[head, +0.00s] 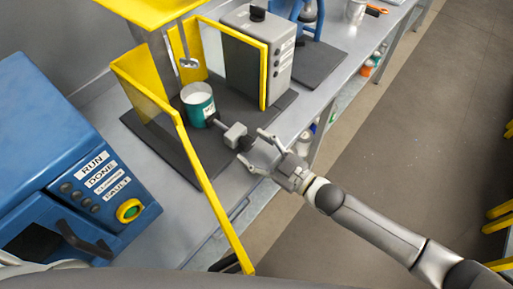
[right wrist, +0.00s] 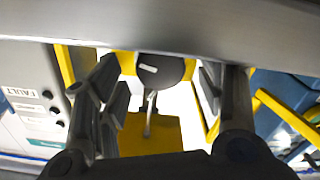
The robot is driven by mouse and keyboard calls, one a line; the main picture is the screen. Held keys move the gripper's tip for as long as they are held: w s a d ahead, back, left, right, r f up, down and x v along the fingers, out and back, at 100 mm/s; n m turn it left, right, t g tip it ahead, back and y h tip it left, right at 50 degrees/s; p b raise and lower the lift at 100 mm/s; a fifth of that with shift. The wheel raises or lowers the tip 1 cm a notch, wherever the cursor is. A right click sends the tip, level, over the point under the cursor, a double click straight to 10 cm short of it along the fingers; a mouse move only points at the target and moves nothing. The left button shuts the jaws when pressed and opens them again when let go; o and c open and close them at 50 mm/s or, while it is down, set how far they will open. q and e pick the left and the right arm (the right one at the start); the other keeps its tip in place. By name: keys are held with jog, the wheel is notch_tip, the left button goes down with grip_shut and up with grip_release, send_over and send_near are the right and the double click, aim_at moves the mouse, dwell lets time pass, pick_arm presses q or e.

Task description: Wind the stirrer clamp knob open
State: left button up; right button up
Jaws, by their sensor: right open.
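The stirrer clamp shows in the head view as a grey block (head: 235,132) on a rod beside a teal can (head: 198,104). Its dark knob (head: 245,143) faces my right gripper (head: 257,149). That gripper is open, with its fingers spread on either side of the knob's end. In the right wrist view the round dark knob (right wrist: 160,68) with a white mark lies between the open fingers (right wrist: 160,97), near the top of the gap. I cannot tell whether the fingers touch it. My left gripper is not in view.
A yellow guard frame (head: 212,195) stands around the can on a dark base plate (head: 205,160). A grey control box (head: 256,50) is behind it. A blue machine (head: 55,135) with labels and a green-yellow button fills the left. Bare floor (head: 345,150) lies right of the bench.

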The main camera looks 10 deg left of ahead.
jog(key=v, duration=1.2)
